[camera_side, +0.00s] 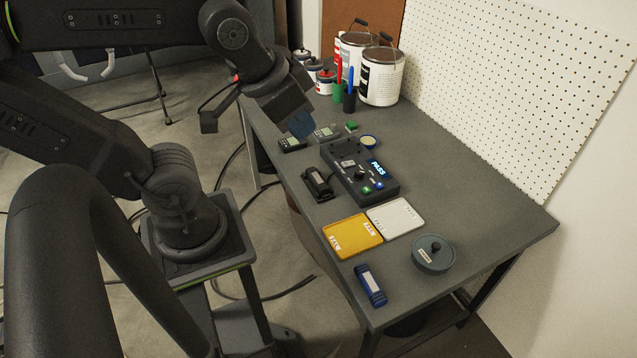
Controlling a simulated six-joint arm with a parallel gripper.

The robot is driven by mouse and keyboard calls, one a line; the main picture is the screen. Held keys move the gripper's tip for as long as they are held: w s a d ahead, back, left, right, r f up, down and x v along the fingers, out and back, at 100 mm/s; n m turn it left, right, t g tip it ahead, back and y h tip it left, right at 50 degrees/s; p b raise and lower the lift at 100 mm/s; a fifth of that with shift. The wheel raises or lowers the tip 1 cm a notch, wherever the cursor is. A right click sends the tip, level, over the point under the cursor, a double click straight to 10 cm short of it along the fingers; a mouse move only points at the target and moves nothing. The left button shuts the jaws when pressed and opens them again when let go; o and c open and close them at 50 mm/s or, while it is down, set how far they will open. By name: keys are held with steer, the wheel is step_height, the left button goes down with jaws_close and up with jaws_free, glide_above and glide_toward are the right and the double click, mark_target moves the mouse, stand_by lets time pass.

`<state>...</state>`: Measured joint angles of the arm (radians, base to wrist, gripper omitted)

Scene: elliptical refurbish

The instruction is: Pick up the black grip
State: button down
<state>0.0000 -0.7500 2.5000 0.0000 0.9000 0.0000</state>
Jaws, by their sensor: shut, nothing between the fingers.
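A black grip-like piece (318,184) with a pale label lies on the grey table, left of the black tester box (378,188), whose screen reads PASS. I take it to be the black grip; its fine shape is too small to tell. My gripper (303,124) is above the table's far left part, beyond the black piece and apart from it. It points down and looks shut and empty, with bluish fingertips partly hidden by its dark body.
Small devices (292,144) lie below my gripper. A yellow tray (352,235), white tray (396,217), round grey container (433,254) and blue device (370,285) lie nearer. Paint cans (381,78) and a pen cup (349,101) stand behind. A pegboard (510,90) borders the right side.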

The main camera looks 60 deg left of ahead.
steer(key=c, duration=1.8)
jaws_free()
steer(key=o, duration=1.1)
steer(key=n+g, duration=0.6)
steer(key=n, duration=1.2)
glide_above(317, 177)
steer(key=f, duration=3.1)
steer(key=shift+w, duration=0.3)
steer(key=shift+s+d+f, duration=0.1)
steer(key=shift+s+f, duration=0.05)
steer(key=shift+f, duration=1.2)
steer(key=shift+s+f, duration=0.15)
steer(key=shift+f, duration=1.2)
